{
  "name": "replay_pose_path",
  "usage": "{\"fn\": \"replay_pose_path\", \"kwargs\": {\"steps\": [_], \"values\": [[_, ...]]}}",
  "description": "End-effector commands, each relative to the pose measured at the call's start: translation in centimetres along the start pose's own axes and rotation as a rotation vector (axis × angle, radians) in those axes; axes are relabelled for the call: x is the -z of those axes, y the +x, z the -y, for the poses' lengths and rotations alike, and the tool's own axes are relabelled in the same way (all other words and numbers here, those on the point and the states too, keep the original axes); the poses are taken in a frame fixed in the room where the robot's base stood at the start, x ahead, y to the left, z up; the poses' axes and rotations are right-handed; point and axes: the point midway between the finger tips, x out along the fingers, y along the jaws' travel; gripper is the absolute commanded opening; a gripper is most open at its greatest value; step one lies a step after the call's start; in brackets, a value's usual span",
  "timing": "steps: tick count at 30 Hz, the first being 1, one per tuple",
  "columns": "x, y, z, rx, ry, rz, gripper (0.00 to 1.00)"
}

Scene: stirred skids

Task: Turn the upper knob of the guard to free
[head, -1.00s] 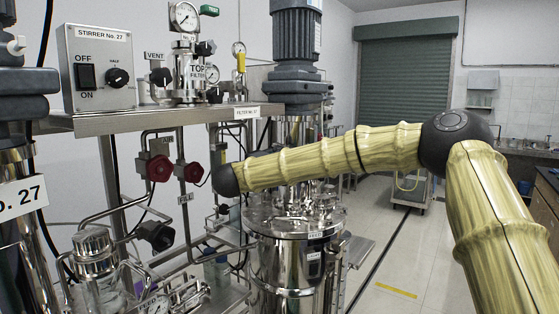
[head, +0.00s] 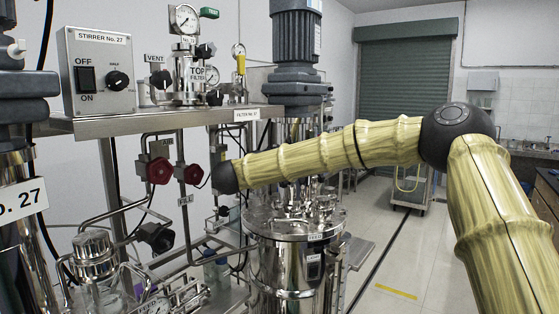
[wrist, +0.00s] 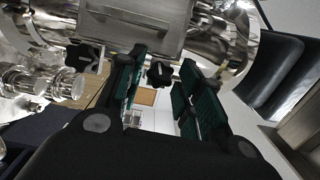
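In the wrist view a shiny steel guard (wrist: 145,32) spans the top, with a clear or reflective window band. A black star-shaped knob (wrist: 160,74) stands on its near side, between the tips of my gripper (wrist: 163,80). A second black knob (wrist: 85,57) is outside the left finger. The view is tilted, so I cannot tell for sure which knob is the upper one. My gripper's green-padded fingers are apart; no contact with the knob is visible.
The grey motor (head: 297,55) stands above the guard and the steel vessel (head: 285,265) below. Open floor (head: 390,265) lies to the right.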

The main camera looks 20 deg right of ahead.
Motion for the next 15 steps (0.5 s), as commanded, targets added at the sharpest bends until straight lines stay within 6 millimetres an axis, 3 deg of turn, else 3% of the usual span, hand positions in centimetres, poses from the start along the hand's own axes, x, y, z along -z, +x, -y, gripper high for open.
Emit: {"fn": "replay_pose_path", "kwargs": {"steps": [8, 15], "values": [[0.0, -0.2, 0.0, 0.000, 0.000, 0.000, 0.36], [0.0, -2.9, 0.0, 0.001, 0.000, 0.002, 0.36]]}}
